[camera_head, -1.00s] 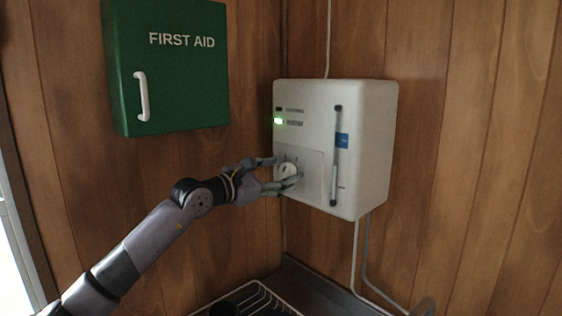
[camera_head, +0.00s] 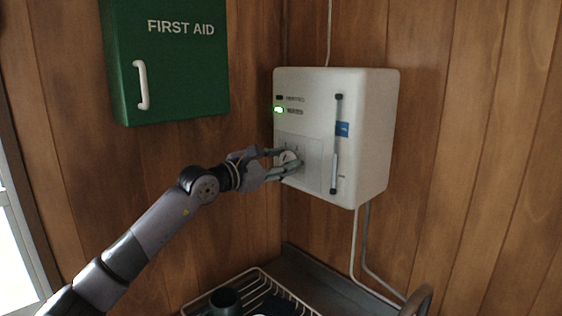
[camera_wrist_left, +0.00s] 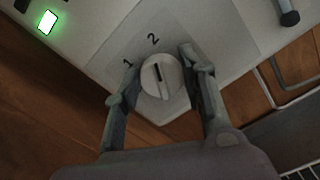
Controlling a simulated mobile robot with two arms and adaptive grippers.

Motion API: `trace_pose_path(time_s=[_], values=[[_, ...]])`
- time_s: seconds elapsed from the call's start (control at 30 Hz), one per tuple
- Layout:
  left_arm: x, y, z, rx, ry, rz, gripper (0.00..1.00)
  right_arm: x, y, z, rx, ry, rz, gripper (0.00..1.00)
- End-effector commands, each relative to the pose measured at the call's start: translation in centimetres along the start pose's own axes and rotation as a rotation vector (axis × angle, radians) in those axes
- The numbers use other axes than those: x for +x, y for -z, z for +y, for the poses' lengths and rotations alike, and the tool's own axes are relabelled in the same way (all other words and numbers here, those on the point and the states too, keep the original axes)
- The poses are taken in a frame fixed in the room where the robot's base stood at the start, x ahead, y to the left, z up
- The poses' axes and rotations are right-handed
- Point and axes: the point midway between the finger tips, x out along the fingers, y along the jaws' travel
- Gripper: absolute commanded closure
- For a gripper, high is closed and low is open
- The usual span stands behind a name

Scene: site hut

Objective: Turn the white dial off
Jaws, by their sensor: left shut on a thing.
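The white dial (camera_head: 289,157) is on the lower left front of a white wall-mounted box (camera_head: 364,140). In the left wrist view the round dial (camera_wrist_left: 161,77) has a raised grip bar with a dark mark pointing roughly toward the printed "2". A "1" is printed to the left of that. My left gripper (camera_head: 285,164) is shut on the dial, one finger on each side. The fingers partly cover the dial in the head view. My right gripper is not in view.
A green indicator (camera_head: 279,110) glows on the box. A green first aid cabinet (camera_head: 170,65) hangs at the upper left. A wire rack (camera_head: 262,271) with a dark cup (camera_head: 225,300) stands below. Cables run down from the box.

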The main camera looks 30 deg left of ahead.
Motion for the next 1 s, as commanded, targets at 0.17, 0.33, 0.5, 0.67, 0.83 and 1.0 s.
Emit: trace_pose_path(time_s=[0.17,0.33,0.5,0.67,0.83,1.0], values=[[0.0,0.0,0.0,0.0,0.001,0.001,0.9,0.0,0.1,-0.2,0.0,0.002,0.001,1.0],[0.0,0.1,0.0,-0.011,0.001,0.0,0.9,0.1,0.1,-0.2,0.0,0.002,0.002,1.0],[0.0,0.1,0.0,-0.063,0.001,0.0,0.9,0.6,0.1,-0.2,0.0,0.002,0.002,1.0],[0.0,0.2,0.0,-0.163,0.001,-0.001,0.9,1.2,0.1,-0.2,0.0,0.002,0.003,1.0],[0.0,0.2,0.2,-0.309,0.0,-0.001,0.9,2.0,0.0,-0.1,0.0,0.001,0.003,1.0],[0.0,0.2,0.3,-0.471,0.0,-0.001,0.9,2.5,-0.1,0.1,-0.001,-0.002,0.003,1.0]])
